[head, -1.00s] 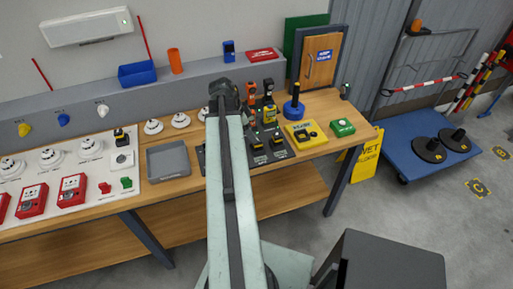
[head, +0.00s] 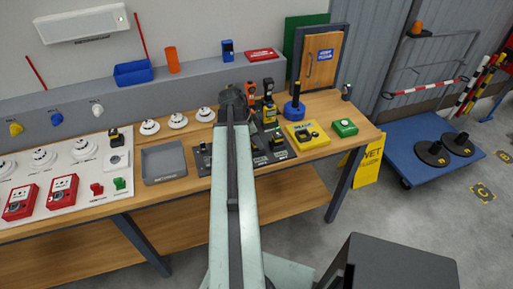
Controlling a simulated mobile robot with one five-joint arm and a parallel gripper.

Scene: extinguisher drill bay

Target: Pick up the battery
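A small black and yellow block that looks like a battery (head: 277,139) sits in the dark charger base (head: 283,154) on the wooden bench. Another small black and yellow block (head: 114,136) stands on the white panel at the left; I cannot tell for sure which is the task's battery. My gripper (head: 232,97) is at the far end of my raised arm, over the bench and left of the charger's visible block. My arm hides part of the charger. The fingers are not clear, so I cannot tell whether they are open or shut.
A grey tray (head: 164,162) lies left of my arm. Black-and-yellow and orange handheld devices (head: 269,112) stand behind the charger. A yellow case (head: 307,135), a green box (head: 344,128) and a blue-based post (head: 294,108) are on the right. A blue trolley (head: 420,172) stands beyond the bench.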

